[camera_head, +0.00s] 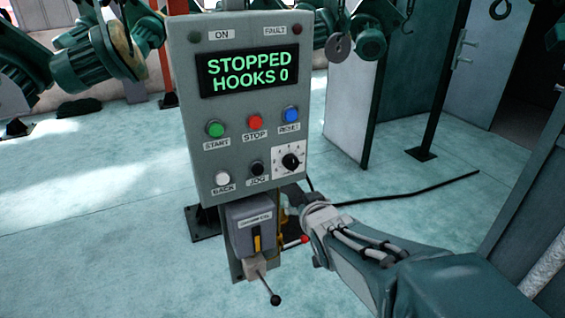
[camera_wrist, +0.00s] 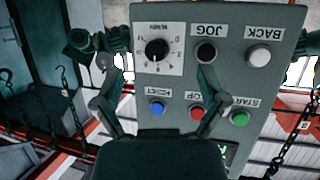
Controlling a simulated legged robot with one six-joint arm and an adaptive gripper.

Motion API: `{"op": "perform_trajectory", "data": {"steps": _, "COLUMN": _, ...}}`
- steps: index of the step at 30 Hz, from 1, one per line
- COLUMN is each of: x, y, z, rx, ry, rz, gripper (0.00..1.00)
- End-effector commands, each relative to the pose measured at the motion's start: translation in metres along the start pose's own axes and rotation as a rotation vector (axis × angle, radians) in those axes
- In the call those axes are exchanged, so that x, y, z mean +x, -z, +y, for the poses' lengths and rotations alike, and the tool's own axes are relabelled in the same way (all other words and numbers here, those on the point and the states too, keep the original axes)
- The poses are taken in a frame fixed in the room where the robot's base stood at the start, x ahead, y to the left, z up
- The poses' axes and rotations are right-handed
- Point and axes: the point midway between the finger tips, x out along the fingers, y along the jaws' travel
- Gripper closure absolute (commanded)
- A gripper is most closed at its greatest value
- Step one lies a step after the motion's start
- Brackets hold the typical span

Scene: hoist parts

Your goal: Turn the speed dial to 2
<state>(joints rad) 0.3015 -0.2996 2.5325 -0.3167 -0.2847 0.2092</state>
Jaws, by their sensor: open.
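The speed dial (camera_head: 293,161) is a black knob on a white scale plate at the lower right of the grey control panel (camera_head: 190,75). In the wrist view the panel is upside down, and the dial (camera_wrist: 157,49) sits upper centre on its white plate. The dial's pointer and numbers are too small to read surely. My gripper (camera_wrist: 157,78) is open and empty, its two fingers spread either side of the dial in that view, apart from it. In the head view my arm comes from the lower right and its wrist is below the dial; the fingers are mostly hidden.
Close to the dial are the black JOG button (camera_head: 257,168), white BACK button (camera_head: 222,178) and blue RESET button (camera_head: 291,114). The display (camera_head: 248,72) reads STOPPED, HOOKS 0. A lever box (camera_head: 252,222) hangs below the panel. A dark cable (camera_head: 410,194) lies on the floor.

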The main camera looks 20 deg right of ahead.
Motion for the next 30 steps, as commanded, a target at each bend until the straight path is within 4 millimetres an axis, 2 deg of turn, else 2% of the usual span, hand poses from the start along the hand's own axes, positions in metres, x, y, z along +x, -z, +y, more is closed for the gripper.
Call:
{"op": "perform_trajectory", "data": {"steps": 1, "x": 0.009, "y": -0.001, "z": 0.006, "rx": 0.008, "ry": 0.004, "rz": 0.037, "gripper": 0.08}}
{"op": "perform_trajectory", "data": {"steps": 6, "x": 0.027, "y": 0.004, "z": 0.017, "rx": 0.034, "ry": 0.057, "rz": 0.205, "gripper": 0.08}}
{"op": "perform_trajectory", "data": {"steps": 12, "x": 0.033, "y": 0.007, "z": 0.023, "rx": 0.072, "ry": 0.126, "rz": 0.350, "gripper": 0.08}}
{"op": "perform_trajectory", "data": {"steps": 17, "x": 0.035, "y": 0.010, "z": 0.023, "rx": 0.082, "ry": 0.148, "rz": 0.389, "gripper": 0.08}}
{"op": "perform_trajectory", "data": {"steps": 20, "x": 0.042, "y": 0.013, "z": 0.022, "rx": 0.081, "ry": 0.150, "rz": 0.389, "gripper": 0.08}}
{"op": "perform_trajectory", "data": {"steps": 30, "x": 0.098, "y": 0.036, "z": 0.014, "rx": 0.081, "ry": 0.149, "rz": 0.388, "gripper": 0.08}}
